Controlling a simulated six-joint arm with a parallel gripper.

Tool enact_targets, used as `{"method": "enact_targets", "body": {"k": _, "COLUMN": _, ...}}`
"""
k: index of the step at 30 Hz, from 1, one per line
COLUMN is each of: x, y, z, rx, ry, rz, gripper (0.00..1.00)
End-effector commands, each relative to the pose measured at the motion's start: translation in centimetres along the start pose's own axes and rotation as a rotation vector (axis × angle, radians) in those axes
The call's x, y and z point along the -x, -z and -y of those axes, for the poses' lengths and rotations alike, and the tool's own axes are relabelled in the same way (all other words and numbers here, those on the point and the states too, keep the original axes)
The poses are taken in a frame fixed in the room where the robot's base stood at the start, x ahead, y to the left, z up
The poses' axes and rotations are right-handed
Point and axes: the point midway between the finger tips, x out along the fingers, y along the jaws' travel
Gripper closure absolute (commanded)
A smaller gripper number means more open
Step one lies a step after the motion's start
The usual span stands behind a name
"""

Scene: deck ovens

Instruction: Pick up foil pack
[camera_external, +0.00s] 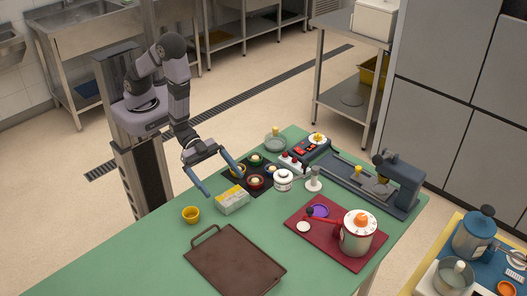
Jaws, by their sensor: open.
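A small silver-white pack with a yellow patch on top, which looks like the foil pack (232,203), lies on the green table (140,262). My gripper (225,184) is open, with its two blue fingers spread wide and pointing down towards the table. The fingertips are just behind and above the pack in the picture, one to its left and one to its upper right. Nothing is seen between the fingers. I cannot tell the exact height of the fingertips above the table.
A yellow cup (191,214) stands left of the pack, and a brown tray (233,268) lies in front. A white jar (283,180) and a red mat (297,232) are to the right. The table's left front is clear.

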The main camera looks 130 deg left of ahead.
Motion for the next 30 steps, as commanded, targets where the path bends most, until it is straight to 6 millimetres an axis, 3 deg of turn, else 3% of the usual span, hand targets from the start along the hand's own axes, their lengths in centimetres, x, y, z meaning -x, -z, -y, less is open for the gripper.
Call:
{"method": "enact_targets", "body": {"k": 11, "x": -0.2, "y": -0.7, "z": -0.5, "rx": -0.012, "ry": -0.023, "rz": -0.025, "gripper": 0.00}}
{"method": "enact_targets", "body": {"k": 30, "x": -2.2, "y": -0.6, "z": -0.6, "rx": -0.012, "ry": -0.023, "rz": -0.024, "gripper": 0.00}}
